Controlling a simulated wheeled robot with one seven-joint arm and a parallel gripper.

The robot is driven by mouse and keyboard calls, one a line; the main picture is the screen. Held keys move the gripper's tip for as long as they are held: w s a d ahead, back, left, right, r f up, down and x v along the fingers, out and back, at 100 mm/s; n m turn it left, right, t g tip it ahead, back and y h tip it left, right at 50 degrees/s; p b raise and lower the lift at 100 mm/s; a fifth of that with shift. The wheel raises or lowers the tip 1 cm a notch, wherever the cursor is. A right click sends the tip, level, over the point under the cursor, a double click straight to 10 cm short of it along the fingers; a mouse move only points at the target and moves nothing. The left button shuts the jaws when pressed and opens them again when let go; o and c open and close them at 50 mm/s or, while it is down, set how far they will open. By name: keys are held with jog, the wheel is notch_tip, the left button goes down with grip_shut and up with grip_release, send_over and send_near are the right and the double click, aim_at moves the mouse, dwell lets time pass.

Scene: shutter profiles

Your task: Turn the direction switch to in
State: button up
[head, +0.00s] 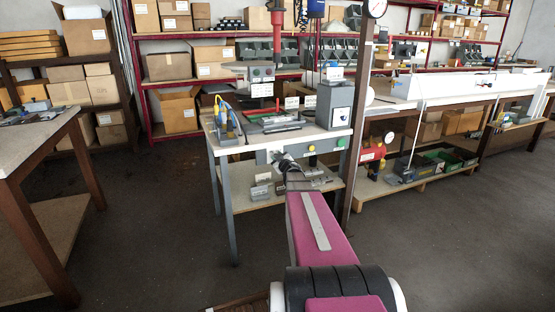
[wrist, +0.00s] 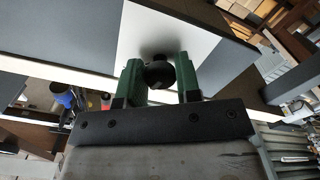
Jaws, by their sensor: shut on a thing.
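The direction switch is a round black knob (wrist: 158,73) on a pale plate (wrist: 150,28) in the wrist view. My gripper (wrist: 158,64) has its two green fingers on either side of the knob, shut on it. I cannot read which position the switch points to. In the head view my gripper (head: 285,164) is at the front panel of the small workbench and hides the knob. A yellow button (head: 311,150) and a green button (head: 341,142) show on that panel to the right.
The workbench top (head: 226,139) carries a grey box (head: 335,105) and a press-like machine (head: 260,72). A dark post (head: 358,120) stands close to its right. Another table (head: 32,144) is at the left. The floor between them is clear.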

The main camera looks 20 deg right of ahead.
jog(key=n, duration=1.1)
jog(key=shift+n, duration=0.5)
jog(key=o, duration=0.9)
jog(key=shift+s, duration=0.2)
jog(key=s, duration=1)
jog(key=shift+s+d, duration=0.25)
